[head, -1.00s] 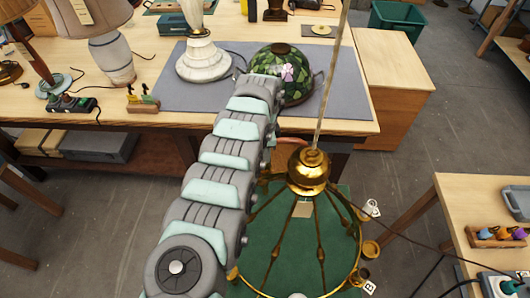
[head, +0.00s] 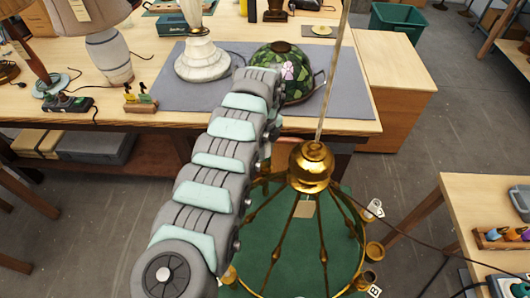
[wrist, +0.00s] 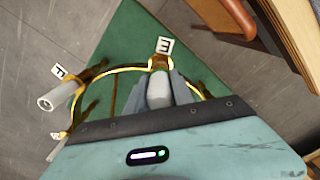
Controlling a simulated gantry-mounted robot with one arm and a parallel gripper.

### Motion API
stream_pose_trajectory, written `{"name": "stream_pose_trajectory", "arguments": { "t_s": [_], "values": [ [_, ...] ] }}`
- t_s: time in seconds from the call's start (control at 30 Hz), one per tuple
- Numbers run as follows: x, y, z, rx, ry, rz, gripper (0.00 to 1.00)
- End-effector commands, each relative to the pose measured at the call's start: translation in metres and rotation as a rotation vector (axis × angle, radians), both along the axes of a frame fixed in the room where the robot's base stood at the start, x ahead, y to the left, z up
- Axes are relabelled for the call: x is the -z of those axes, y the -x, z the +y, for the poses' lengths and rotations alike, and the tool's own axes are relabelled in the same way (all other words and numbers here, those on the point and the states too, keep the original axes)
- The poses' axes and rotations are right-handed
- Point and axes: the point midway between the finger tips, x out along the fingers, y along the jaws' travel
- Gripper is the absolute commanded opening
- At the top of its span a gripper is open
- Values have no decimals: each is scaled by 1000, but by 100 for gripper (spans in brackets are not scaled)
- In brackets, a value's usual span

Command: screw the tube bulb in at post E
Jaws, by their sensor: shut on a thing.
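The tube bulb (wrist: 158,92), pale and whitish, is held between the two grey fingers of my gripper (wrist: 160,84) in the wrist view. Its far end points at the brass cup of post E (wrist: 158,63) and overlaps it in the picture. I cannot tell how far it sits in the cup. The E tag (wrist: 164,45) stands just beyond that cup. The post is on the brass ring of a chandelier, whose hub (head: 311,167) hangs from a rod in the head view. There, my arm hides post E, the bulb and my gripper.
A white tube (wrist: 57,97) stands at the post with the F tag (wrist: 58,70). Empty-looking cups (head: 375,249) sit at the ring's right. A workbench with lamps and a grey mat (head: 345,105) lies behind; a side table (head: 455,195) stands right. A cord crosses the floor right.

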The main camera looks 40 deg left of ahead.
Motion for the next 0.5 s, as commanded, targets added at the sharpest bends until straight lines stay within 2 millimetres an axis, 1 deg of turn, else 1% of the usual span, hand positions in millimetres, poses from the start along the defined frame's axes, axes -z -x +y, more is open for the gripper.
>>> {"name": "stream_pose_trajectory", "arguments": {
  "t_s": [0.03,0.1,0.2,0.3,0.5],
  "values": [
    [4,-1,1,73,-2,-2,0],
    [4,0,1,177,-1,0,0],
    [3,0,0,288,0,1,0],
    [2,0,0,339,1,1,0],
    [1,0,0,346,1,1,0]
  ]
}}
